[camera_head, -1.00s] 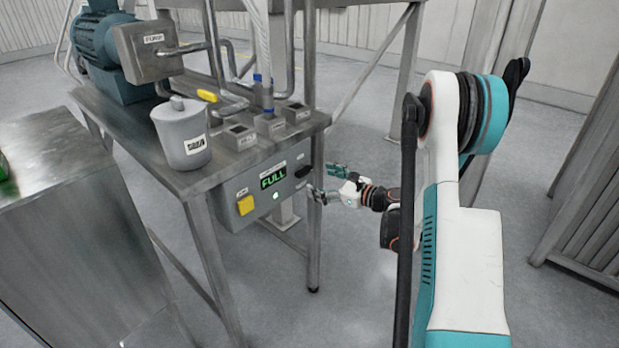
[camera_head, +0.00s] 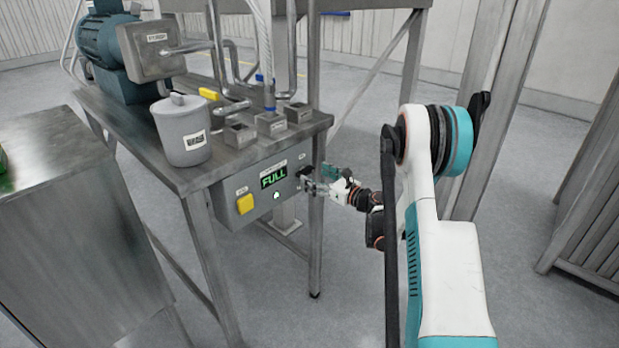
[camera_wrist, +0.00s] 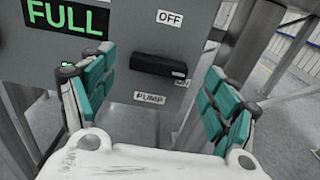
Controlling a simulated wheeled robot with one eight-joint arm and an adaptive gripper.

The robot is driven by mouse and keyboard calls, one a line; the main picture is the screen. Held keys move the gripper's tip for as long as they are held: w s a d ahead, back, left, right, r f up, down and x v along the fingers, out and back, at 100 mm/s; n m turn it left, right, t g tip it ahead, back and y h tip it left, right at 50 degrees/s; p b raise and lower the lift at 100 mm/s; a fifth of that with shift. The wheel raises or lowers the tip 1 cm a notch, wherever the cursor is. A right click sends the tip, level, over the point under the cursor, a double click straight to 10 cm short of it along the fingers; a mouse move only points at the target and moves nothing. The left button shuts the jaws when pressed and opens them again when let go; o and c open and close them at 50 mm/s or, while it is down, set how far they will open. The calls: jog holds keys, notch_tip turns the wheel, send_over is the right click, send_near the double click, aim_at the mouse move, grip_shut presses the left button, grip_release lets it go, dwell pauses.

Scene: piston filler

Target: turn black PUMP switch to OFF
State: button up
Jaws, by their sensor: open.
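The black PUMP switch (camera_wrist: 158,66) is on the grey control panel in the wrist view, a bar lying roughly level. An OFF label (camera_wrist: 169,18) is above it, a PUMP label (camera_wrist: 150,98) is below it, and a small, unreadable label is at its right end. My gripper (camera_wrist: 155,92) is open, its teal-padded fingers left and right of the switch, with no contact visible. In the head view my gripper (camera_head: 318,180) is at the panel's right end, close to the switch (camera_head: 306,171), which it partly hides.
A table leg (camera_head: 316,250) stands below my gripper.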

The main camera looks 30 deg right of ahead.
aim_at(308, 172)
jog(key=shift+b+x, duration=0.3)
jog(key=shift+x, duration=1.3)
jog(key=c, duration=1.1)
jog(key=shift+o, duration=0.2)
